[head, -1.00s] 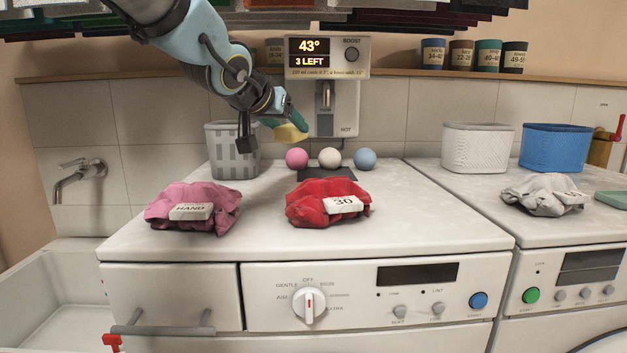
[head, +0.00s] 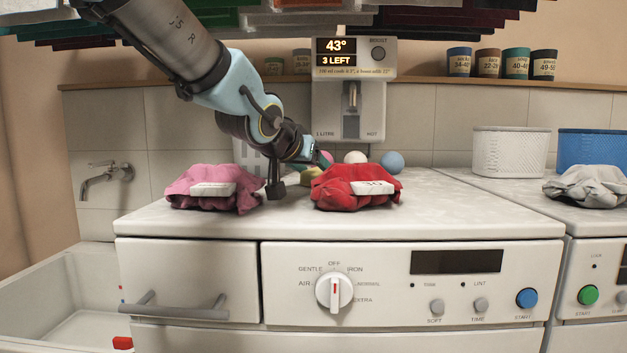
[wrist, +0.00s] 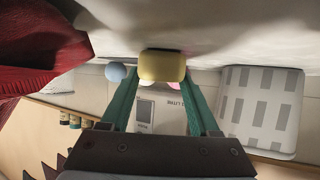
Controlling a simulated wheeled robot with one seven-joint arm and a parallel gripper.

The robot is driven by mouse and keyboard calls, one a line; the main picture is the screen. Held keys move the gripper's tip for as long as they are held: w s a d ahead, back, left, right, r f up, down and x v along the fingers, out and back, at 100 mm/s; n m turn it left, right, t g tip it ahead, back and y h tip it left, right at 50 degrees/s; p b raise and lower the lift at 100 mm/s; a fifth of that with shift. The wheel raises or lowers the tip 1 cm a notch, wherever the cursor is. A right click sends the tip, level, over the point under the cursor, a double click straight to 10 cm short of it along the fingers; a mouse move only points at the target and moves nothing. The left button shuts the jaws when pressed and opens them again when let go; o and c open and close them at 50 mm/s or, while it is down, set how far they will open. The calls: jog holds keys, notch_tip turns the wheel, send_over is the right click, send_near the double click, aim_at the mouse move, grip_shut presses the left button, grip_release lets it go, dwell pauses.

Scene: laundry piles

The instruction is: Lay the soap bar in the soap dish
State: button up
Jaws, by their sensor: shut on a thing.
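The yellow soap bar (wrist: 162,66) is between the teal fingertips of my gripper (wrist: 162,80) in the wrist view. In the head view the soap bar (head: 311,176) shows partly, low over the white machine top, behind and left of the red laundry pile. My gripper (head: 320,165) is shut on it; its fingers are partly hidden by the red pile. I cannot tell whether the soap touches the top. I cannot make out a soap dish in either current view.
The red pile (head: 340,190) and pink pile (head: 200,180) carry white labels and stand close to my wrist. Behind are a grey striped basket (wrist: 262,105), dryer balls (head: 392,161) and a wall dispenser (head: 350,110). The machine top (head: 450,205) is clear right of the red pile.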

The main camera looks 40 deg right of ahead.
jog(key=shift+r, duration=0.1)
jog(key=shift+f, duration=0.25)
jog(key=o, duration=1.4)
jog(key=shift+r, duration=0.1)
jog(key=shift+o, duration=0.2)
